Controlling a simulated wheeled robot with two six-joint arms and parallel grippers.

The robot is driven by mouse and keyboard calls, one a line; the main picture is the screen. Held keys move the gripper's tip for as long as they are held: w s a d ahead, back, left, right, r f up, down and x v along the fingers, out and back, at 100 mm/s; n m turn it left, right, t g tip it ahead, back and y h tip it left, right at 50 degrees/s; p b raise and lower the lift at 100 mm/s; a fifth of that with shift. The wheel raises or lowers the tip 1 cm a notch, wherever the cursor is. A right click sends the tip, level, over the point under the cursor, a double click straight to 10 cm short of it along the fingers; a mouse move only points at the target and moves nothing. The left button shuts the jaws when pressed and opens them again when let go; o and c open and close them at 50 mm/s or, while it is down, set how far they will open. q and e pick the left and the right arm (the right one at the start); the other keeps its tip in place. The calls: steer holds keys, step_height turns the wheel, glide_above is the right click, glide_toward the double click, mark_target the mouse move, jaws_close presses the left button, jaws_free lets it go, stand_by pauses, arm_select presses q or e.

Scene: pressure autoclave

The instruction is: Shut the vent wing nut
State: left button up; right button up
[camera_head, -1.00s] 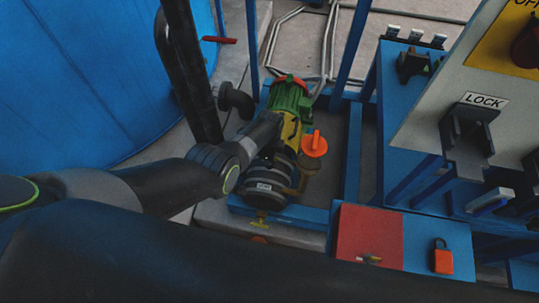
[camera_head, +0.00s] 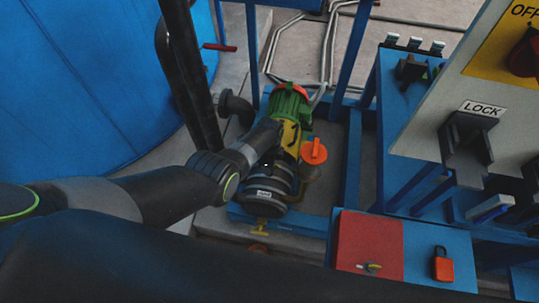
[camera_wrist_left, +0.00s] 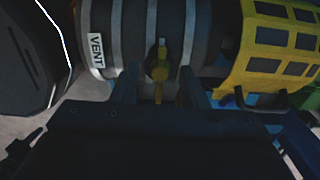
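The vent wing nut (camera_wrist_left: 158,74) is small and yellow, upright in the left wrist view, on a dark banded pump housing beside a white VENT label (camera_wrist_left: 96,49). My left gripper (camera_wrist_left: 158,90) has its two fingers apart, one on each side of the wing nut, with a gap visible on both sides. In the head view my left arm reaches over the pump housing (camera_head: 268,181), and the gripper tips and vent nut are hard to make out there. Another yellow wing-shaped piece (camera_head: 262,226) sits low at the pump's front. My right gripper is not in view.
A green motor (camera_head: 290,103) and yellow guard (camera_wrist_left: 275,45) adjoin the pump. An orange round cap (camera_head: 314,151) is to its right. A dark vertical pipe (camera_head: 186,75) and blue tank (camera_head: 90,80) stand left. A red box (camera_head: 368,240) and orange padlock (camera_head: 442,266) are at front right.

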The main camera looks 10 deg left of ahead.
arm_select(q)
steer(key=shift+r+p, duration=0.3)
steer(key=shift+r, duration=0.2)
step_height(320, 180, up, 6)
steer(key=p, duration=0.4)
steer(key=shift+f, duration=0.25)
step_height(320, 180, up, 11)
steer(key=p, duration=0.4)
steer(key=shift+f, duration=0.15)
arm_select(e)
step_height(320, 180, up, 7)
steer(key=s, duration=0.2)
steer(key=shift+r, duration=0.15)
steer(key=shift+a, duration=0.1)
